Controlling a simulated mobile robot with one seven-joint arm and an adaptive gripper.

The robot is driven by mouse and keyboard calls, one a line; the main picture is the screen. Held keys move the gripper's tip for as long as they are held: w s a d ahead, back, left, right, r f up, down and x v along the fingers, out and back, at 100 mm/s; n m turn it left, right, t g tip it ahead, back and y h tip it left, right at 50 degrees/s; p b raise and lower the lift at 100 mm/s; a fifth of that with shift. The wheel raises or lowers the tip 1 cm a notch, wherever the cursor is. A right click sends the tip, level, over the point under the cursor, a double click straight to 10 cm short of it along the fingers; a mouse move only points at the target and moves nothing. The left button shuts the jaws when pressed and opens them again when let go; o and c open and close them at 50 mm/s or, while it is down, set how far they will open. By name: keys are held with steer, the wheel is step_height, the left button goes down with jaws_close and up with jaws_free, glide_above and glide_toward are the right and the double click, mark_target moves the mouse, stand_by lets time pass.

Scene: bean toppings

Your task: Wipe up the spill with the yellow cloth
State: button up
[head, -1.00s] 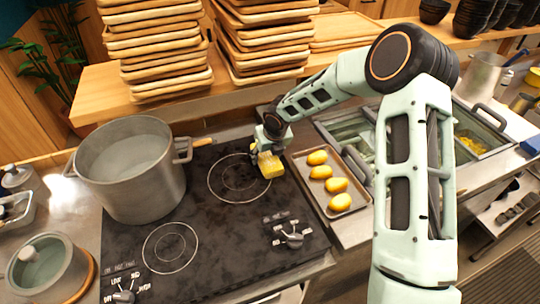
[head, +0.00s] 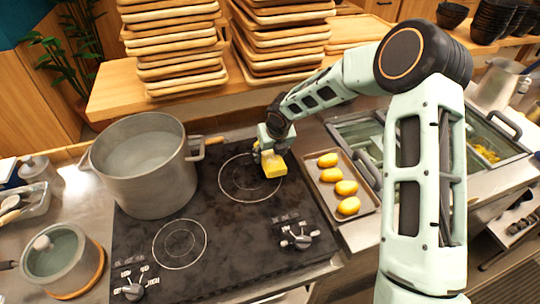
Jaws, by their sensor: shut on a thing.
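My gripper (head: 269,153) is at the back right of the black stovetop (head: 215,233), over the right edge of the rear burner ring. It is shut on the yellow cloth (head: 274,168), which shows as a small yellow block under the fingers. The cloth is at or very near the stove surface; I cannot tell whether it touches. Dull smudges show on the dark glass, but I cannot make out a clear spill edge. The gripper hides the surface behind it.
A large grey pot (head: 146,172) stands on the stove's left side. A tray (head: 369,201) with several yellow oval items lies to the right. Stacked wooden trays (head: 178,60) stand on the shelf behind. A small lidded pot (head: 58,262) is at front left. The front stovetop is clear.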

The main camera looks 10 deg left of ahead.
steer(key=shift+r, duration=3.05)
